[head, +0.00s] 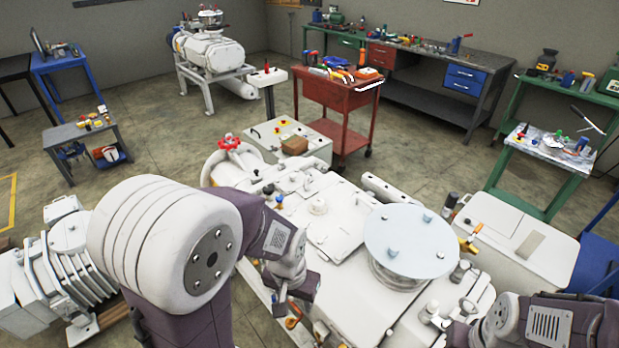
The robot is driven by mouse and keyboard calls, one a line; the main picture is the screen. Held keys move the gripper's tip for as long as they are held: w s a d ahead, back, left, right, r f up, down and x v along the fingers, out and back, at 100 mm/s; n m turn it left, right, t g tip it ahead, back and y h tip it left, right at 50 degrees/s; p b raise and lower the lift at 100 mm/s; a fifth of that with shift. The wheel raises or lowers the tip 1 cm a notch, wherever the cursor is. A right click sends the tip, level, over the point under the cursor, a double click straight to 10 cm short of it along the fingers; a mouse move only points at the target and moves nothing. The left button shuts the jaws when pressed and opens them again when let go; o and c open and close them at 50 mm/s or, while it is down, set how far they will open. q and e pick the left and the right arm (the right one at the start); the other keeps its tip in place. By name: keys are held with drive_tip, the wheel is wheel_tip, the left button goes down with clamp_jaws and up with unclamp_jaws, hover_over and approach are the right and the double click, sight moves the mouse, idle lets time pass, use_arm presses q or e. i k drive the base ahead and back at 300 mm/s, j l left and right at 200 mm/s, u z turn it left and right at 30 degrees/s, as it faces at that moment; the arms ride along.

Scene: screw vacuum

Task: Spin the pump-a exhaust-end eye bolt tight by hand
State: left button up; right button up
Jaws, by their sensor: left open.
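The large white pump (335,270) fills the middle of the head view. A round, pale blue lid (410,250) with small blue-grey knobs sits on its right part. My left arm comes in from the lower left, and its open gripper (287,304) points down beside the pump's near left edge. An orange ring-like piece (293,322) shows just below the gripper; I cannot tell whether they touch. I cannot pick out the eye bolt for certain; my left arm hides part of the pump's left side. My right arm shows at the lower right, with its fingertips out of view.
A red hand wheel (229,143) stands at the pump's far left end. A white finned machine (70,265) lies at the left. A red tool cart (340,105) and a white box (515,245) stand beyond the pump.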

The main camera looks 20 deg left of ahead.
sight(307, 188)
drive_tip(key=k+j, duration=0.1)
drive_tip(key=j, duration=0.25)
drive_tip(key=k+j+u, duration=0.1)
drive_tip(key=j, duration=0.25)
drive_tip(key=k+j, duration=0.15)
drive_tip(key=j, duration=0.25)
drive_tip(key=k+j+u, duration=0.1)
drive_tip(key=j, duration=0.25)
drive_tip(key=i+j+u, duration=0.2)
drive_tip(key=i+j, duration=0.8)
drive_tip(key=i+l+u, duration=0.1)
drive_tip(key=i, duration=0.55)
